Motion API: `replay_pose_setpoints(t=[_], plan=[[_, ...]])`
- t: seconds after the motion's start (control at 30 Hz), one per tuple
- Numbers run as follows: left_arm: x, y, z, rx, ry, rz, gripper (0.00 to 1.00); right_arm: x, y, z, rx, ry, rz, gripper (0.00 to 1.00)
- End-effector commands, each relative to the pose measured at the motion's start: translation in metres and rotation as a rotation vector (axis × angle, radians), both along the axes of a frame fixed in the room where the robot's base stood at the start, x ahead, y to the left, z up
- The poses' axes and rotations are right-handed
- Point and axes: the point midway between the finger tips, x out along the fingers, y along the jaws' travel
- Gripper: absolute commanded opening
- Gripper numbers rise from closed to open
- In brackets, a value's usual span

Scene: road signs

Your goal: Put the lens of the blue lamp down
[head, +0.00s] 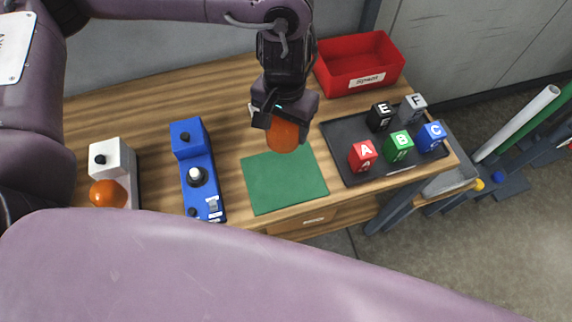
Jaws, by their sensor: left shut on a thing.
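The blue lamp (198,172) stands on the wooden table left of the middle. A white bulb shows on it uncovered. My left gripper (283,118) points down and is shut on an orange lens (283,136). It holds the lens over the upper edge of a green mat (285,182). I cannot tell whether the lens touches the mat. My right gripper is not in view.
A white lamp (112,165) with an orange lens (108,194) stands at the far left. A black tray (345,134) at the right holds several lettered cubes. A red bin (360,65) stands behind it. Most of the green mat is clear.

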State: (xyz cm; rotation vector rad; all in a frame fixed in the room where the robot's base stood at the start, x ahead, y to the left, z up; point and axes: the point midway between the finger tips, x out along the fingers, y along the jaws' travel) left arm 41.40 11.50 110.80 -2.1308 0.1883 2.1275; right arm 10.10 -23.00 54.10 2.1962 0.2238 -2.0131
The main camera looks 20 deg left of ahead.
Motion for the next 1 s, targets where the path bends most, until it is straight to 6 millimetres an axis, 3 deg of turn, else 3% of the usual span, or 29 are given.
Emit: replay_pose_setpoints(t=[0.03,0.43,1.0], plan=[[-0.002,0.0,-0.016,0.0,0.01,0.004,0.39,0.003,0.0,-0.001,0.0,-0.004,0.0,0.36],[-0.001,0.0,-0.116,-0.001,0.008,0.005,0.39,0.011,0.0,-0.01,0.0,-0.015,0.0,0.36],[0.0,0.001,-0.177,0.001,0.002,0.003,0.39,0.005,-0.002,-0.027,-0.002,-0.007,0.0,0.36]])
